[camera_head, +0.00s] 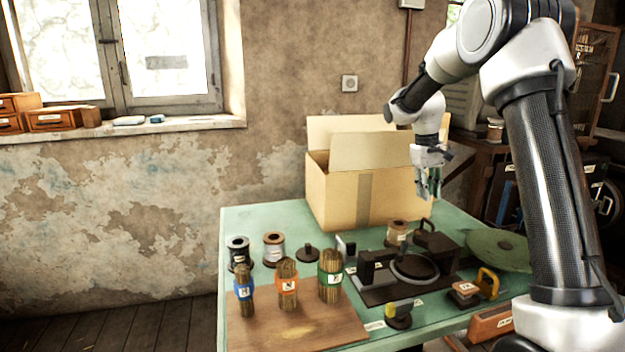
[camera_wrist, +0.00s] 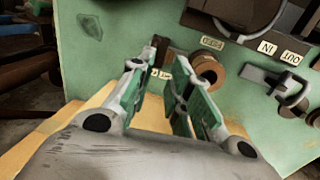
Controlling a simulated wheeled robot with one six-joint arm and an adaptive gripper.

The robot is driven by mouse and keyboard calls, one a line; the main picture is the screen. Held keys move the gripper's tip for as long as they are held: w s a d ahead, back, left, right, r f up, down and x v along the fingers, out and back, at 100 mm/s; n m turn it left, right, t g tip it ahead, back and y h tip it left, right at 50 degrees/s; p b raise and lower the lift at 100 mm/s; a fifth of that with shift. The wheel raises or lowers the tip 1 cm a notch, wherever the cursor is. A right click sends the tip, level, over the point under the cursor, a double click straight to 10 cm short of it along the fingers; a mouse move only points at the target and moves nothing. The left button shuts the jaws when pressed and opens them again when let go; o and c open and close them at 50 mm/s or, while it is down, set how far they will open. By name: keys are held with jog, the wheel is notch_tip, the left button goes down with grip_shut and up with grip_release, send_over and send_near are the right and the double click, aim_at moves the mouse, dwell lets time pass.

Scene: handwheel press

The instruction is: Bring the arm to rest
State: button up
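My gripper (camera_head: 429,186) hangs at the end of my bent arm, fingers pointing down, above the back of the green table and at the right side of the cardboard box (camera_head: 338,195). In the wrist view my gripper (camera_wrist: 158,82) shows two green-padded fingers set apart, with nothing held between them. The handwheel press (camera_head: 412,268) stands on the table in front of and below my gripper. How close the fingers are to the box is hard to tell.
On the green table (camera_head: 240,218), a wooden board (camera_head: 250,325) bears several labelled bundles. Dark shelving is at right. The space above the table's left part is free.

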jog(key=s+a+r+t, duration=0.1)
jog(key=s+r, duration=0.1)
jog(key=s, duration=1)
jog(key=s+a+r+m+t+y, duration=0.1)
jog(key=s+r+t, duration=0.1)
jog(key=s, duration=1)
jog(key=s+a+r+m+t+y, duration=0.1)
jog(key=s+r, duration=0.2)
jog(key=s, duration=1)
jog(key=shift+a+r, duration=0.3)
jog(key=shift+r, duration=0.1)
